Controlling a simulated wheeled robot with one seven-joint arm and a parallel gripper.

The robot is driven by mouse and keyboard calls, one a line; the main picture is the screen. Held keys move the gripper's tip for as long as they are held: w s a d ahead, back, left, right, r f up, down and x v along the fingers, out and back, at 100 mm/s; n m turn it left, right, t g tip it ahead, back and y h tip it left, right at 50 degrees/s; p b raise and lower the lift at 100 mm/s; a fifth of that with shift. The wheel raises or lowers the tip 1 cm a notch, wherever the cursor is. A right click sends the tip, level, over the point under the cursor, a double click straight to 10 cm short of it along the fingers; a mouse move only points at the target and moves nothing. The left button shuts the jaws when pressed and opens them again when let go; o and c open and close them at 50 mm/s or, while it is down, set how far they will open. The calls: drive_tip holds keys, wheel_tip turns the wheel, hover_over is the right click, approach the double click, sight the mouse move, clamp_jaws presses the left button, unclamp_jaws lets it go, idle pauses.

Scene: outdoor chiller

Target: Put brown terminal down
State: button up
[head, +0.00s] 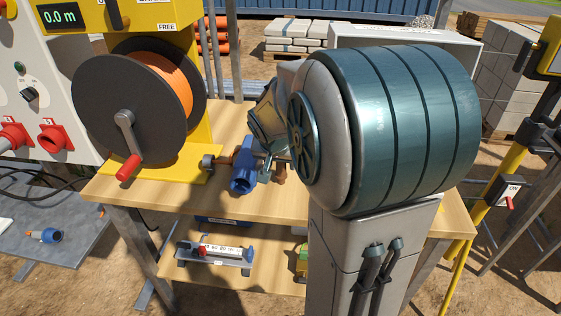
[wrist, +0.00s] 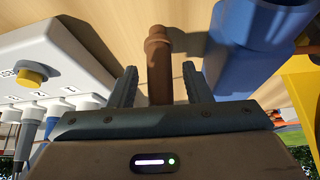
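The brown terminal (wrist: 159,66) shows in the wrist view as a slim brown rod with a collar. It lies between the two fingers of my gripper (wrist: 158,72), with a visible gap on each side. The fingers are open and do not appear to touch it. The terminal's far end is against or close to the wooden tabletop; I cannot tell which. In the head view a small brown piece, likely the terminal (head: 282,177), shows beside the blue connector (head: 243,172). My arm hides most of my gripper there.
The blue connector (wrist: 245,48) is close to the right finger. A white box with a yellow button (wrist: 30,77) is at the left in the wrist view. An orange cable reel (head: 135,105) stands on the table (head: 160,200) at left. A rail device (head: 213,255) sits on the lower shelf.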

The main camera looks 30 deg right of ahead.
drive_tip(key=shift+r+p, duration=0.3)
drive_tip(key=v, duration=1.1)
drive_tip(key=s+a+f+n+g+y, duration=0.1)
drive_tip(key=s+a+f+n+y, duration=0.1)
drive_tip(key=s, duration=0.5)
drive_tip(key=s+a+f+n+g+y, duration=0.1)
drive_tip(key=s+a+f+n, duration=0.4)
drive_tip(key=s+a+f, duration=0.1)
drive_tip(key=shift+s+a+f+n+y+p, duration=0.2)
drive_tip(key=shift+s+a+n+y+p, duration=0.15)
drive_tip(key=shift+s+a, duration=0.7)
drive_tip(key=shift+w, duration=0.2)
